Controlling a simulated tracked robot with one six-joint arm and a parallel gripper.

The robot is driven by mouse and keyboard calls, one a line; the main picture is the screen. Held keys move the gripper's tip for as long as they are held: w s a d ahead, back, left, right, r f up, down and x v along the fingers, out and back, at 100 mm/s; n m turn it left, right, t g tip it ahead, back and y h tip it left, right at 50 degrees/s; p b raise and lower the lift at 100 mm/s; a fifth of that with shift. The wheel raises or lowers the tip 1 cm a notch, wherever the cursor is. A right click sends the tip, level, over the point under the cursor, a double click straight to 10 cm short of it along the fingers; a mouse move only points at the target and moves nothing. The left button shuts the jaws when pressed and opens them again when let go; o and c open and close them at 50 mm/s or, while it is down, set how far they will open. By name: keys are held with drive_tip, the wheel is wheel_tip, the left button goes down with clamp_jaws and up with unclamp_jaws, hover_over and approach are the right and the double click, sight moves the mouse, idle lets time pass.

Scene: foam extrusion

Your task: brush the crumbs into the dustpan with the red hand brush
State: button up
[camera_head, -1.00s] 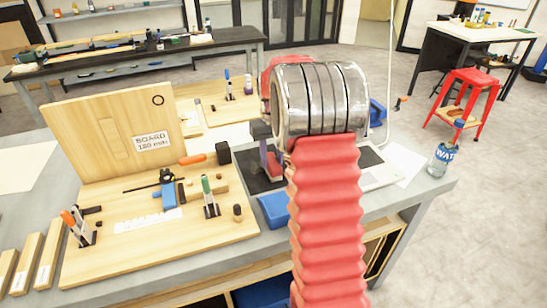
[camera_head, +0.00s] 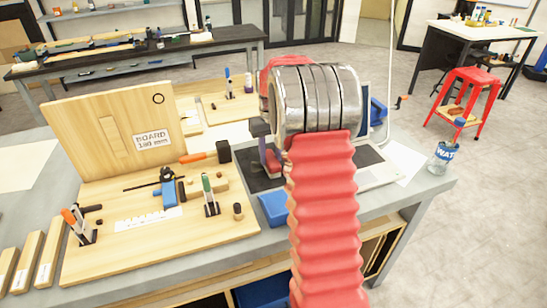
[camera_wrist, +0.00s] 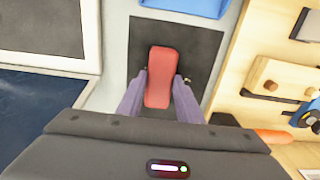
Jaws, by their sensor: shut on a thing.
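The red hand brush (camera_wrist: 160,75) sits between the two purple fingers of my gripper (camera_wrist: 158,84) in the wrist view, over a dark mat (camera_wrist: 205,45). My gripper is shut on it. In the head view my gripper (camera_head: 268,157) and a bit of the red brush (camera_head: 273,166) show left of my arm, low over the mat. I cannot tell whether the brush touches the mat. A blue piece, likely the dustpan (camera_head: 274,208), lies at the bench's front edge; it also shows at the top of the wrist view (camera_wrist: 187,5). I make out no crumbs.
A laptop (camera_head: 375,172) lies to the right, partly behind my arm.

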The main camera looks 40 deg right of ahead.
sight(267, 151)
drive_tip(key=shift+w+d, duration=0.1)
drive_tip(key=shift+w, duration=0.4)
drive_tip(key=shift+w, duration=0.1)
drive_tip(key=shift+w+d+f, duration=0.1)
drive_tip(key=shift+w+d, duration=0.05)
drive_tip(key=shift+w, duration=0.4)
drive_tip(key=shift+w+d, duration=0.15)
drive_tip(key=shift+w, duration=0.4)
drive_tip(key=shift+w, duration=0.1)
drive_tip(key=shift+w+d, duration=0.15)
drive_tip(key=shift+w, duration=0.4)
drive_tip(key=shift+w+d, duration=0.15)
drive_tip(key=shift+w, duration=0.4)
drive_tip(key=shift+w+a, duration=0.2)
drive_tip(key=shift+a, duration=0.65)
